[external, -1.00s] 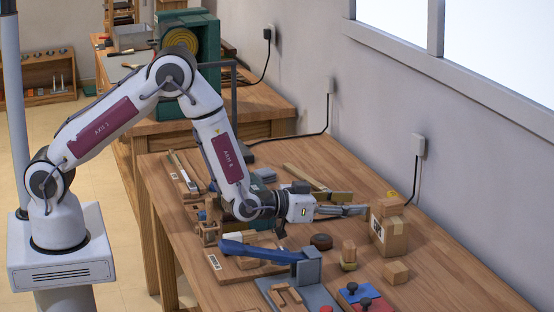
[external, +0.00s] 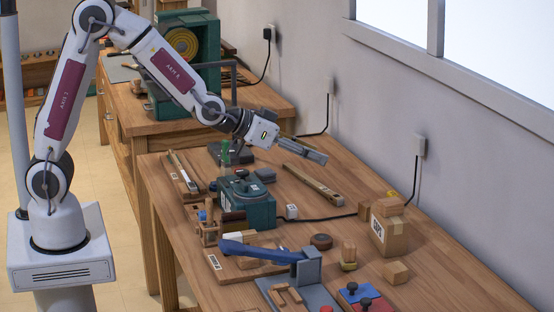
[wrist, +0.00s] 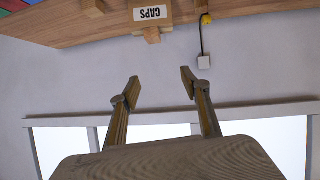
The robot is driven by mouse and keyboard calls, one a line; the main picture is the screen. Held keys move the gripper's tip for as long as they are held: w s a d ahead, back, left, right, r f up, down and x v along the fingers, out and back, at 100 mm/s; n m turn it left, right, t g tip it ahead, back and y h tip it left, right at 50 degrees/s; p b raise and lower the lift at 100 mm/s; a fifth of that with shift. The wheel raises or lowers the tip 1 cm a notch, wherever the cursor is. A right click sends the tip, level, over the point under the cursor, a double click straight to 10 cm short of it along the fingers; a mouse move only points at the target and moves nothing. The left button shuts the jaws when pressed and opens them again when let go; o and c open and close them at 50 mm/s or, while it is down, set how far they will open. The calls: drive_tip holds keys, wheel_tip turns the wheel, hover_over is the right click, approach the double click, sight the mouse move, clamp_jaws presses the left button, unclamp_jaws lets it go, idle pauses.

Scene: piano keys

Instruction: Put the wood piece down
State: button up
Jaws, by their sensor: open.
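My gripper (external: 312,154) is raised above the back of the workbench, open and empty; its two spread fingers also show in the wrist view (wrist: 160,84). A small wood block (external: 364,210) rests on the bench just left of the cardboard box (external: 388,235). Another wood block (external: 391,207) lies on top of that box, and it shows in the wrist view (wrist: 152,35) too. A further block (external: 396,272) sits in front of the box. I cannot tell for certain which is the task's wood piece. My gripper is clear of all of them.
A green machine (external: 247,202), a blue-handled tool (external: 260,252) and a dark round piece (external: 321,241) stand on the bench. A long wooden bar (external: 312,184) lies below my gripper. The wall with its outlet (external: 419,147) and cable bounds the bench's far side.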

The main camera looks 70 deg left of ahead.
drive_tip(key=s+a+r+g, duration=0.1)
drive_tip(key=s+a+g, duration=0.1)
drive_tip(key=s, duration=1.1)
drive_tip(key=s+a+r+g, duration=0.2)
drive_tip(key=s+a, duration=0.3)
drive_tip(key=s, duration=0.8)
drive_tip(key=s+a+r+g+y, duration=0.1)
drive_tip(key=s+a+g, duration=0.1)
drive_tip(key=s, duration=1.1)
drive_tip(key=shift+a+r+g, duration=0.2)
drive_tip(key=shift+a+g, duration=0.2)
drive_tip(key=shift+a, duration=0.35)
